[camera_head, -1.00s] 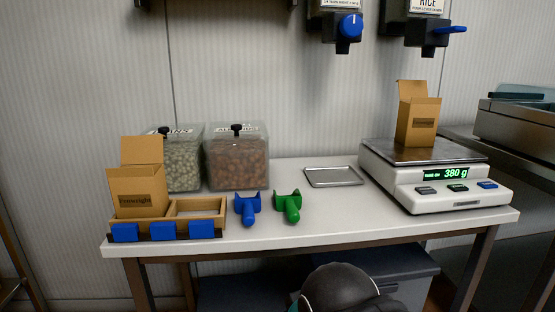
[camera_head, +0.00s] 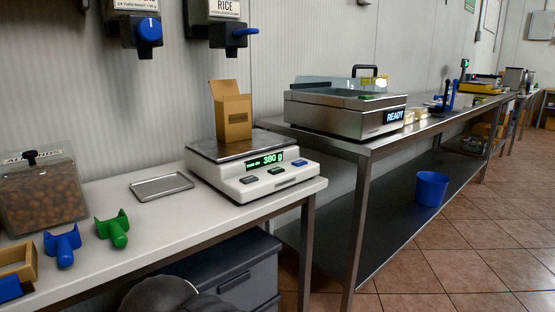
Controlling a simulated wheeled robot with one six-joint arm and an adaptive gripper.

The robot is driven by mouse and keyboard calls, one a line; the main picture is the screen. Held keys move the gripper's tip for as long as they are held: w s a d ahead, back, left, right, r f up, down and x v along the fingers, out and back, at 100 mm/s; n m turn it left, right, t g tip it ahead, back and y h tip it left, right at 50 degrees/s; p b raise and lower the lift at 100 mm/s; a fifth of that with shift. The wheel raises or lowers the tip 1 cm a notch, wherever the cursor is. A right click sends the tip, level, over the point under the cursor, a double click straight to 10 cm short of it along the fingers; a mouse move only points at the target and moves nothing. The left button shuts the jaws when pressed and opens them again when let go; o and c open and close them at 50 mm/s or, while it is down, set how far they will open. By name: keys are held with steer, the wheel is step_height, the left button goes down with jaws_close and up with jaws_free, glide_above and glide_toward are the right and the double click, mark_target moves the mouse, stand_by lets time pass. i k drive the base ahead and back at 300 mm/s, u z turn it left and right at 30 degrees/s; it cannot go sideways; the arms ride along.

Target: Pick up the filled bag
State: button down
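An open brown cardboard bag or box (camera_head: 233,112) stands upright on the pan of a white scale (camera_head: 262,181), its top flap raised. Its contents are hidden from this angle. The scale display reads 380 g in green. A dark rounded shape (camera_head: 160,296) at the bottom edge looks like part of my arm. My gripper's fingers do not show.
A steel machine (camera_head: 345,108) showing READY stands on a metal table to the right. A small tray (camera_head: 161,187), green scoop (camera_head: 113,230), blue scoop (camera_head: 63,246) and clear bin (camera_head: 42,192) sit left of the scale. A blue bucket (camera_head: 431,188) stands on the lower shelf.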

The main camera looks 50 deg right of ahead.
mark_target(234, 113)
steer(key=z, duration=1.4)
steer(key=k, duration=0.55)
steer(key=z, duration=0.2)
steer(key=i, duration=0.8)
steer(key=z, duration=0.3)
